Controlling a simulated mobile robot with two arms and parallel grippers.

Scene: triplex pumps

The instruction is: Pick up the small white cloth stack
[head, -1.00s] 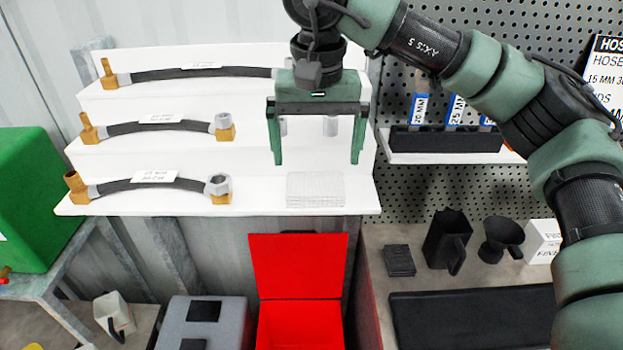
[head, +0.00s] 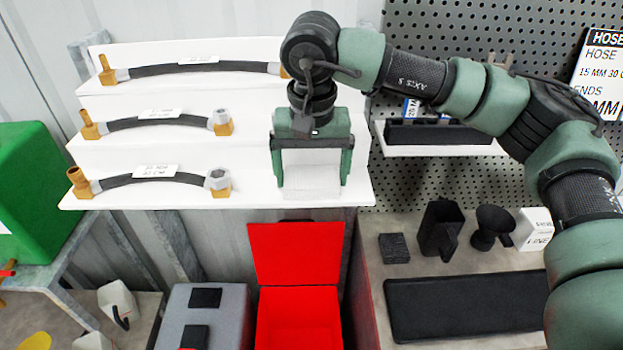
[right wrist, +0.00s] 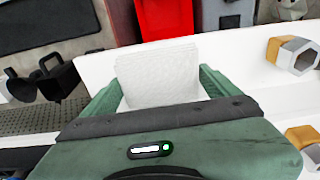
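The small white cloth stack (head: 312,181) lies on the lowest white shelf step, near its right end. In the right wrist view the stack (right wrist: 160,72) sits between the two green fingers. My right gripper (head: 312,184) is open, with a finger on each side of the stack. A gap shows beside the stack's right edge; I cannot tell whether the left finger touches it. The gripper body hides the stack's back part in the head view. My left gripper is not in view.
Hoses with brass ends, such as the lowest hose (head: 150,181), lie left of the gripper on the stepped white shelf (head: 255,198). A red open box (head: 298,312) stands below. A black mat (head: 465,304) and black funnel (head: 492,226) are at right.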

